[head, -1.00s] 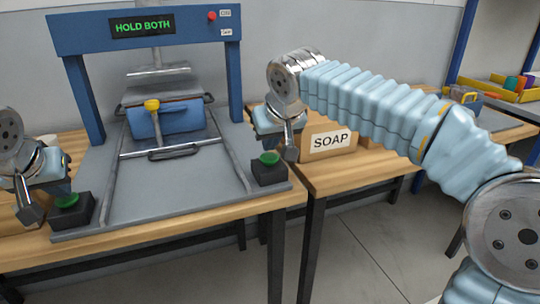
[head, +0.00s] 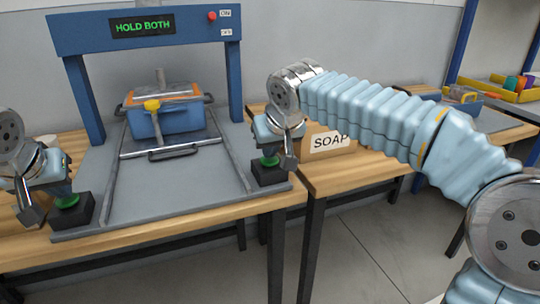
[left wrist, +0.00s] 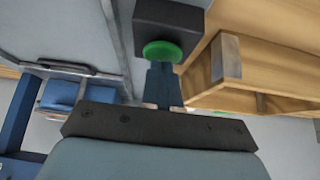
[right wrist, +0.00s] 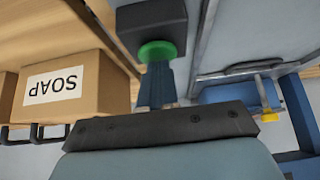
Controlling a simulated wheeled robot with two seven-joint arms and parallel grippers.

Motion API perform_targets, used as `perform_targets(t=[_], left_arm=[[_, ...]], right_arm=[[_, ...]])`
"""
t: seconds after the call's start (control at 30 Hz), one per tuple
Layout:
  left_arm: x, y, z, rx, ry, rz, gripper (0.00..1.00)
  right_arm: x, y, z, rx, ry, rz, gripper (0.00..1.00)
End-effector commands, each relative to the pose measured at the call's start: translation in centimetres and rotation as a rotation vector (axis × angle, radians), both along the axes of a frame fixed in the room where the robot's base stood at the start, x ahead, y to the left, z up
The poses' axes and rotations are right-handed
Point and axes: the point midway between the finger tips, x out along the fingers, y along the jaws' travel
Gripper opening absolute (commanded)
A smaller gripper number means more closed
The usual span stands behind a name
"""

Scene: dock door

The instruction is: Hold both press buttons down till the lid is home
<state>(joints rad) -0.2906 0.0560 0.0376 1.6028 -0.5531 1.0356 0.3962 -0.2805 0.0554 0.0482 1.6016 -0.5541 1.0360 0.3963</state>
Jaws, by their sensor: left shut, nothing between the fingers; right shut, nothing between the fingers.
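The blue press (head: 150,30) shows "HOLD BOTH" in green. Under its frame stands a blue box (head: 172,122) with an orange rim and a yellow latch (head: 152,105). The press plate (head: 168,94) is low, at the top of the box. Whether the lid is fully seated I cannot tell. My left gripper (head: 64,193) is shut and empty, its tips at the left green button (head: 68,201); the left wrist view shows them against that button (left wrist: 163,50). My right gripper (head: 268,152) is shut and empty at the right green button (head: 270,162), also against it in the right wrist view (right wrist: 157,53).
A cardboard box marked SOAP (head: 328,143) stands right of the press, close to my right gripper. A yellow tray (head: 500,88) with coloured items and a blue bin (head: 462,95) are further right. The front of the press base (head: 165,200) is clear.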

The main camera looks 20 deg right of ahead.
Motion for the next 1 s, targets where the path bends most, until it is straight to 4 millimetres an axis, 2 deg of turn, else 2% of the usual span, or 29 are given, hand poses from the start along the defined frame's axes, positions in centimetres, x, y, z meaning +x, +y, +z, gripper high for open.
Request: perform_targets(t=[0.27,1.0], left_arm=[[0.0,0.0,-0.2,0.001,0.004,0.001,0.00],[0.0,0.0,-0.2,0.001,0.004,0.001,0.00]], right_arm=[[0.0,0.0,0.1,-0.001,0.004,-0.001,0.00],[0.0,0.0,6.7,-0.001,0.001,0.001,0.00]])
